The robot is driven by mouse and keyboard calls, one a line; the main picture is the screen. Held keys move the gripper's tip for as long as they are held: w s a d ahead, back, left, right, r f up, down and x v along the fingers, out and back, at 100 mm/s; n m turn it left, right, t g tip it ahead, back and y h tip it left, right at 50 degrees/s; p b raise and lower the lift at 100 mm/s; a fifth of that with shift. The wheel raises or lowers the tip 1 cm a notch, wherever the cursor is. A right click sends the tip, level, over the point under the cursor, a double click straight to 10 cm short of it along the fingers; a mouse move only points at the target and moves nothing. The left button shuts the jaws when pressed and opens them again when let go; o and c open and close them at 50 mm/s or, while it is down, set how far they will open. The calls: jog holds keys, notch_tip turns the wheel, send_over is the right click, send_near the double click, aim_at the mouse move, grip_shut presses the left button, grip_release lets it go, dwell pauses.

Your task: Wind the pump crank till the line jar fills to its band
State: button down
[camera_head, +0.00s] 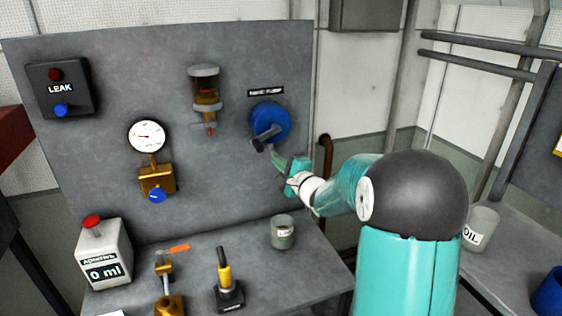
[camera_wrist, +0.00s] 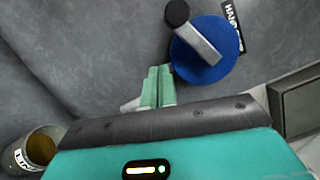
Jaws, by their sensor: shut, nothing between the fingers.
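The pump crank is a blue disc (camera_head: 277,118) on the grey panel, with a grey arm and dark knob; in the wrist view the disc (camera_wrist: 207,62) is at top centre-right and the knob (camera_wrist: 177,13) points up-left. My gripper (camera_head: 275,157) is just below the crank, its green fingers (camera_wrist: 157,84) together and empty. They lie below-left of the disc, apart from the knob in the wrist view. The line jar (camera_head: 283,232) stands on the bench below; in the wrist view the jar (camera_wrist: 38,150) shows brown-amber inside. Its level against a band is unclear.
The panel also carries a gauge (camera_head: 146,136) with a brass valve, a glass bowl (camera_head: 206,90) and a LEAK box (camera_head: 60,87). An additive bottle (camera_head: 104,255), an orange-handled valve (camera_head: 167,285) and a lever (camera_head: 226,280) stand on the bench. An oil jar (camera_head: 481,229) is at right.

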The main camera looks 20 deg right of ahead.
jog(key=s+d+f, duration=0.1)
jog(key=s+f, duration=0.1)
jog(key=s, duration=0.7)
jog(key=shift+s, duration=0.3)
jog(key=shift+d, duration=0.1)
